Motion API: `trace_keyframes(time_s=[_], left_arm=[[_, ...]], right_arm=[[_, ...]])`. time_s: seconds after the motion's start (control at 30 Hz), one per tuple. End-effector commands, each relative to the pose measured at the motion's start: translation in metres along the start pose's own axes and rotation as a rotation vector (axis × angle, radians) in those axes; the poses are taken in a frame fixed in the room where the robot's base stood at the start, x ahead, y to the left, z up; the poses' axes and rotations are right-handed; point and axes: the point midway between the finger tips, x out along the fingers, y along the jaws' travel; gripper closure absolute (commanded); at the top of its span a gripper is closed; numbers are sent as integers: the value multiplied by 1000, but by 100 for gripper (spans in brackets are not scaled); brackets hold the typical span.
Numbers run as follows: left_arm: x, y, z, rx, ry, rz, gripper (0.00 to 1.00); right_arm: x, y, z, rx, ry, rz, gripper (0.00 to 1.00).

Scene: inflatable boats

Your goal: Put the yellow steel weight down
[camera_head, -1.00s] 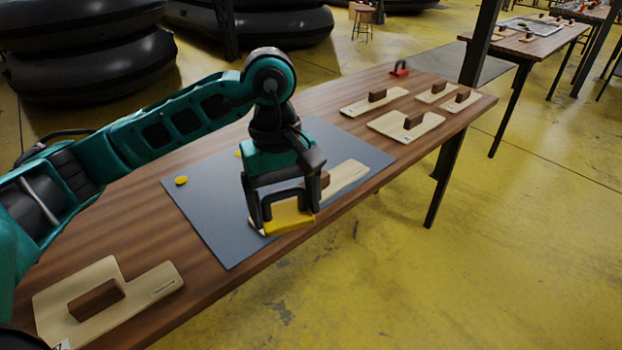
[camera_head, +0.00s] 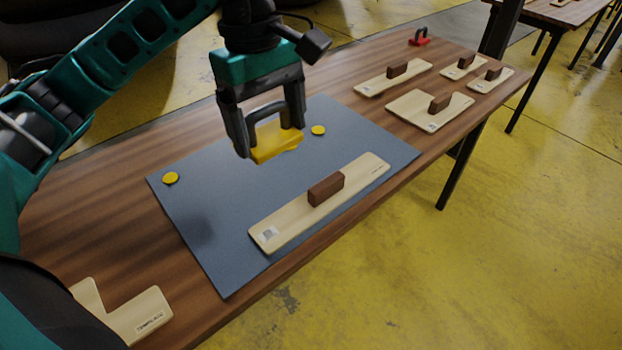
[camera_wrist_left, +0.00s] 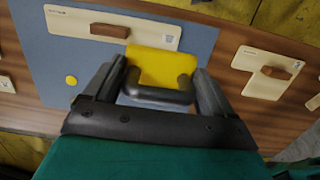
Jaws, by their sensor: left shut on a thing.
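The yellow steel weight (camera_head: 275,147) has a dark handle on top. My left gripper (camera_head: 268,122) is shut on it and appears to hold it above the grey mat (camera_head: 215,220). In the left wrist view the weight (camera_wrist_left: 158,66) hangs between the fingers (camera_wrist_left: 155,92), the dark handle nearest the camera. A long pale wooden template (camera_head: 275,228) with a brown block handle lies on the mat, in front of the weight and apart from it. My right gripper is not in view.
Two yellow discs lie on the mat, one at the left (camera_head: 170,178) and one beside the weight (camera_head: 318,130). More wooden templates (camera_head: 430,110) and a red object with a dark handle (camera_head: 420,41) stand at the table's far end.

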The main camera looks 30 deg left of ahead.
Motion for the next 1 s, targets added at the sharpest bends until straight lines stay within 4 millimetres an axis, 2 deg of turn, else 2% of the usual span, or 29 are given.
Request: trace_keyframes(time_s=[0.23, 0.5, 0.6, 0.87, 1.0], left_arm=[[55, -2, -6, 1, -4, -6, 73], [119, -1, -14, 0, -3, -4, 73], [136, -1, -16, 1, -2, -3, 73], [155, 0, -18, 1, -1, 1, 73], [172, -1, -20, -1, -2, -3, 73]], right_arm=[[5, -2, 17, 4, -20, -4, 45], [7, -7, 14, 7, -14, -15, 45], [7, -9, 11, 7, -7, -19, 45], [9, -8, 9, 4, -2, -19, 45], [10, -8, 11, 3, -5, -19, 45]])
